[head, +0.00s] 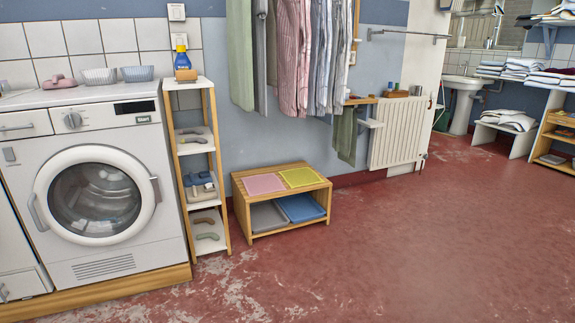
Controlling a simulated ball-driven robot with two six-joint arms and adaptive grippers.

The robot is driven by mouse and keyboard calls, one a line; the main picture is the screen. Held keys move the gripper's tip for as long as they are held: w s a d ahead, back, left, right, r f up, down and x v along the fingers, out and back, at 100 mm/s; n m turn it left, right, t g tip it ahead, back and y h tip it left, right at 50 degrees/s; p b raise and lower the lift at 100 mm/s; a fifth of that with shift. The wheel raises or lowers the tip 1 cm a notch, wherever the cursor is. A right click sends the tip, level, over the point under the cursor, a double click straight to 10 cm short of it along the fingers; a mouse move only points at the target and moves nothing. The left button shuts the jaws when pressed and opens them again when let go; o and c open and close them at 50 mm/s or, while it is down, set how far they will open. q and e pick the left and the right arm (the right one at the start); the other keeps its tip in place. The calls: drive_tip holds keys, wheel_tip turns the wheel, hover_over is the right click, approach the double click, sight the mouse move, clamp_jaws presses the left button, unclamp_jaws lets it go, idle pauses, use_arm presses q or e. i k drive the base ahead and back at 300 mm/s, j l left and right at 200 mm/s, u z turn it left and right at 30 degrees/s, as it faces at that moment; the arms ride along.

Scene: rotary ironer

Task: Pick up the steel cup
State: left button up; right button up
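Neither of my grippers is in view. Two small ribbed bowls, a grey one (98,76) and a bluish one (138,73), stand on top of the white washing machine (105,259). Small items on a wall shelf (360,100) near the radiator are too small to tell apart.
A narrow shelf unit (221,200) holds a blue bottle (182,59) on top. A low wooden bench (287,228) carries pink and yellow flat pieces. Clothes (293,60) hang above it. A radiator (397,133) is on the wall. The red floor (400,240) is clear.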

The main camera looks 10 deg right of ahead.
sight(418, 91)
drive_tip(key=i+z, duration=0.25)
drive_tip(key=i, duration=0.25)
drive_tip(key=i+j+z, duration=0.2)
drive_tip(key=i, duration=0.3)
drive_tip(key=i+l+z, duration=0.15)
drive_tip(key=i+z, duration=0.8)
drive_tip(key=z, duration=0.15)
drive_tip(key=i+l, duration=0.1)
drive_tip(key=i, duration=1)
drive_tip(key=i+u, duration=0.2)
drive_tip(key=i, duration=1.6)
drive_tip(key=i+u, duration=0.25)
drive_tip(key=i, duration=0.3)
drive_tip(key=i+l+u, duration=0.25)
drive_tip(key=i, duration=0.3)
